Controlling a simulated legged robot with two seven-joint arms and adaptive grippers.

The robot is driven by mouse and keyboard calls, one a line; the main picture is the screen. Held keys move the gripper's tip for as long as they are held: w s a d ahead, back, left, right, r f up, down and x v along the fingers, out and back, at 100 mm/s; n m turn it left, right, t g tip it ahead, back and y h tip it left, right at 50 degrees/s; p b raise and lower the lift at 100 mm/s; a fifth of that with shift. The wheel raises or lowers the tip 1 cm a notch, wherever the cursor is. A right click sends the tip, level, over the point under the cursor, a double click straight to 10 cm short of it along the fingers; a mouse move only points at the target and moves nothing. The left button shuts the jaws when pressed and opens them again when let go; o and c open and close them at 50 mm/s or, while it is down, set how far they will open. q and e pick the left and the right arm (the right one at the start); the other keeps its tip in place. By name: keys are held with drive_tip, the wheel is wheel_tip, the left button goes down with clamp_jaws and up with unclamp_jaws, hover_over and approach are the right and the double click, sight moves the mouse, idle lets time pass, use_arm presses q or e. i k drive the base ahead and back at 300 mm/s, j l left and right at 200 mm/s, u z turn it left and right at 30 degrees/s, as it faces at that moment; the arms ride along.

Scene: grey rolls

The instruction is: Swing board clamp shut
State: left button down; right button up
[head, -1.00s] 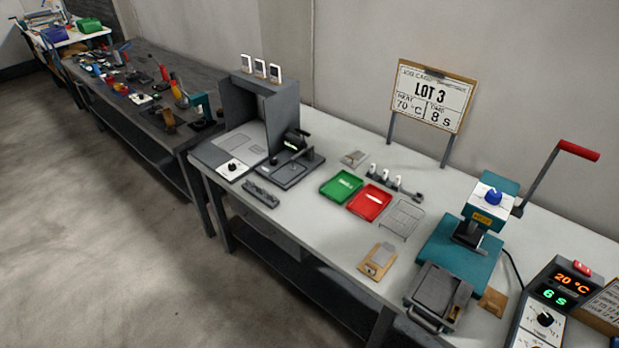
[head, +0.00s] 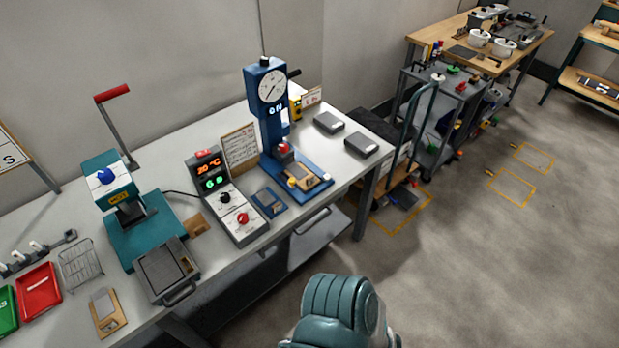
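I cannot tell for sure which thing is the board clamp. A tan board with a grey plate on it (head: 108,312) lies near the bench's front edge at lower left. A dark grey flat-topped fixture with a front handle (head: 166,270) lies in front of the teal press (head: 150,222). A blue press with a dial gauge (head: 268,110) has a tan board (head: 305,180) on its base, with a red-topped part beside it. Neither of my grippers shows. A ridged teal part of mine is at the bottom centre.
A control box with lit displays (head: 226,195) stands between the presses. Red (head: 38,290) and green (head: 6,310) trays and a wire rack (head: 80,263) are at left. Two grey blocks sit at the bench's right end. A cart (head: 440,110) stands beyond; floor at right is open.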

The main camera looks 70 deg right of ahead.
sight(291, 182)
drive_tip(key=k+l+z, duration=0.15)
drive_tip(key=z, duration=1.9)
drive_tip(key=i+u, duration=0.3)
drive_tip(key=u, duration=0.15)
drive_tip(key=i+u, duration=0.4)
drive_tip(key=k, duration=0.05)
